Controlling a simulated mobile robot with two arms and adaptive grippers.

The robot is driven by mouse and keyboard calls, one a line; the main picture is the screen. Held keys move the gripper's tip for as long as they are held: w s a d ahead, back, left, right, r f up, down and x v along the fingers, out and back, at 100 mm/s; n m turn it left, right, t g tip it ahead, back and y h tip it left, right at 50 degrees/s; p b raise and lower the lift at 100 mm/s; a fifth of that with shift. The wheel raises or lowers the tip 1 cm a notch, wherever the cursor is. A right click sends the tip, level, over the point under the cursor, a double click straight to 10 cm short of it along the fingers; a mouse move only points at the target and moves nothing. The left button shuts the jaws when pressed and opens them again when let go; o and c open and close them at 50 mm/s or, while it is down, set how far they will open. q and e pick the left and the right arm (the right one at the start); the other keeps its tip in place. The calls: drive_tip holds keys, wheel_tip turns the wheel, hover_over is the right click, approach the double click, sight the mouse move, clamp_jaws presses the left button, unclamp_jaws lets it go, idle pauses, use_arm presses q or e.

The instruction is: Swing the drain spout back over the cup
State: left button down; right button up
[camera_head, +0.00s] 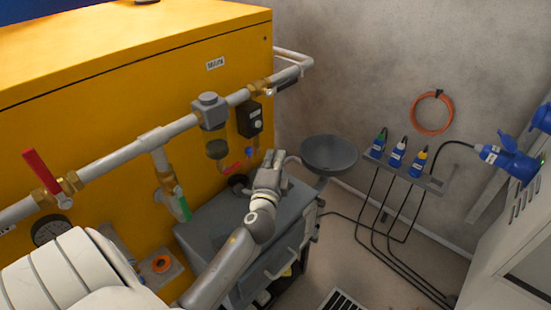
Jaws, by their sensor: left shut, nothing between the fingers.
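My left gripper (273,160) is shut and empty. Its fingers point away from me, above the grey cabinet top near the yellow housing. A dark grey round bowl (329,150), which looks like the cup, stands on a stem just right of the gripper. A short pale piece of pipe (292,159), perhaps the drain spout, shows between the gripper and the bowl. Much of it is hidden behind the gripper, so I cannot tell its exact direction or whether the fingers touch it. My right gripper is not in view.
The grey cabinet (215,222) is below.

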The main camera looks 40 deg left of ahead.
use_arm(q)
drive_tip(key=s+d, duration=0.1)
drive_tip(key=s, duration=0.8)
drive_tip(key=w+d+n+g+y+p, duration=0.4)
drive_tip(key=d+p, duration=0.1)
drive_tip(key=d, duration=0.1)
drive_tip(key=w+a, duration=0.4)
drive_tip(key=a, duration=0.7)
drive_tip(key=shift+w+f+p, duration=0.25)
drive_tip(key=shift+w+p, duration=0.1)
drive_tip(key=shift+p, duration=0.1)
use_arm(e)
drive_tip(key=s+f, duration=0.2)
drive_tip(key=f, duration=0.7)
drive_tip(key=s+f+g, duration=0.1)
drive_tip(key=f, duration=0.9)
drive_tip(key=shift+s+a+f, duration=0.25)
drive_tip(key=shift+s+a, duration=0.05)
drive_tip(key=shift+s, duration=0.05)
